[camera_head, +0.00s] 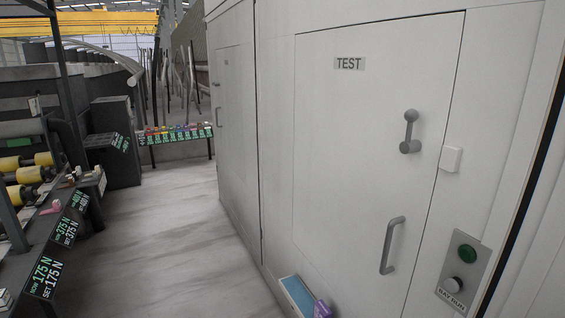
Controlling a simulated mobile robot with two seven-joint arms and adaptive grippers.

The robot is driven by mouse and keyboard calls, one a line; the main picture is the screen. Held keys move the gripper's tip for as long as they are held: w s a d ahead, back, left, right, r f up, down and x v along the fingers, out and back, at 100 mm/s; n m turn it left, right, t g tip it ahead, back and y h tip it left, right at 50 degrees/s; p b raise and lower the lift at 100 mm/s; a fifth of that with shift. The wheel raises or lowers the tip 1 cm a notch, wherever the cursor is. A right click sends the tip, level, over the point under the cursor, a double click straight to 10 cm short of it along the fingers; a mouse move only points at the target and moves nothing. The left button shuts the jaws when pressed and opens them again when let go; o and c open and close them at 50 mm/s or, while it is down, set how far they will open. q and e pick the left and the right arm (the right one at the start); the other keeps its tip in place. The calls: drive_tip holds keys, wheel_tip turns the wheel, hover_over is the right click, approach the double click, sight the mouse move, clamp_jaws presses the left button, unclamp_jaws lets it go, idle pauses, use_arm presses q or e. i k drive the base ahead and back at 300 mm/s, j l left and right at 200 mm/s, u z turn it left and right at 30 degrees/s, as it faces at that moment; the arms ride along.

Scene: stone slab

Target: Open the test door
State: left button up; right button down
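The test door (350,150) is a white panel in the large white cabinet on the right, and it looks closed. A grey sign reading TEST (349,63) is near its top. A grey knobbed latch handle (409,132) sits at its upper right side. A grey bar-shaped pull handle (391,246) is lower down, near the same edge. Neither of my grippers is in the view, and nothing touches the door.
A panel (463,272) with a green button and a grey knob, labelled BAY RUN, is right of the door. A blue-and-white tray-like object (297,296) is low in front. A bench with force displays (48,277) stands left. Pale floor (165,235) lies open between.

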sight(361, 205)
drive_tip(key=i+j+z, duration=0.2)
drive_tip(key=z, duration=0.15)
drive_tip(key=i+j+z, duration=0.15)
drive_tip(key=z, duration=0.25)
drive_tip(key=i+j+z, duration=0.1)
drive_tip(key=j+z, duration=0.25)
